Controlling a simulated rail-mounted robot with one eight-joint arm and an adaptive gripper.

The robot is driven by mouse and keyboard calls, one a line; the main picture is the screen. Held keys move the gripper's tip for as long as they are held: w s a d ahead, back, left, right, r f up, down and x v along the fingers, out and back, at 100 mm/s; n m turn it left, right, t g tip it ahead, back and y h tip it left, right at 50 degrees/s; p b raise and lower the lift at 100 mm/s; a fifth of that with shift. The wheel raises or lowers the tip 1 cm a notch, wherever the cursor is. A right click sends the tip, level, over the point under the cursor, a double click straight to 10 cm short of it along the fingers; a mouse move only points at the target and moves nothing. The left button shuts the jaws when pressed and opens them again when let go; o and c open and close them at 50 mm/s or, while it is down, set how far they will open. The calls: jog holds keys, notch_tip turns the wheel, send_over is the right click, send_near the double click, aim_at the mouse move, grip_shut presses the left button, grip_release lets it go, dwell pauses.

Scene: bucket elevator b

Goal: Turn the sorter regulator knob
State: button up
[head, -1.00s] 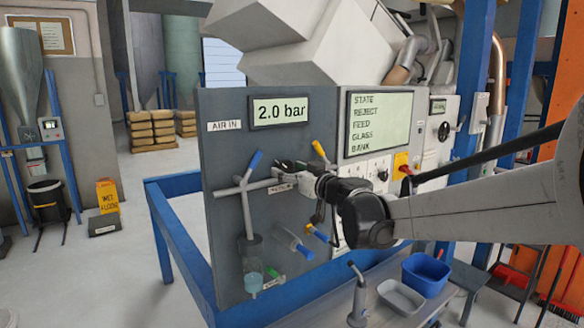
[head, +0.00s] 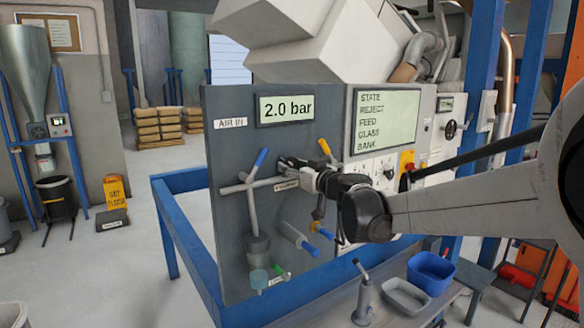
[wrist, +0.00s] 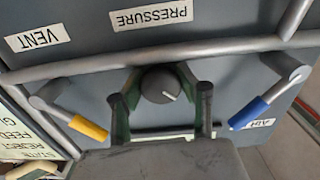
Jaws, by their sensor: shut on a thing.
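The dark round regulator knob (wrist: 160,85) with a pale pointer mark sits on the grey panel (head: 232,140) in the wrist view, beside the upside-down PRESSURE label (wrist: 151,17). My gripper (wrist: 161,100) is shut on the knob, with one green-and-black finger on each side of it. In the head view my gripper (head: 284,167) is against the panel below the display (head: 285,108), which reads 2.0 bar. The knob is hidden behind the gripper there.
A blue-handled valve (head: 262,158) is left of my gripper and a yellow-handled valve (head: 325,147) is right of it. Grey pipes run past the knob. A second screen (head: 386,119) is to the right. A blue bin (head: 431,269) and grey tray (head: 406,296) stand below.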

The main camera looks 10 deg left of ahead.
jog(key=m+b, duration=0.2)
jog(key=m, duration=0.3)
jog(key=shift+f+b, duration=0.1)
jog(key=shift+b, duration=0.3)
jog(key=m+b, duration=0.2)
jog(key=m, duration=0.4)
jog(key=shift+a+m, duration=0.1)
jog(key=shift+m, duration=0.3)
jog(key=o, duration=1.2)
jog(key=shift+s, duration=0.1)
jog(key=v, duration=1.2)
jog(key=shift+r, duration=0.2)
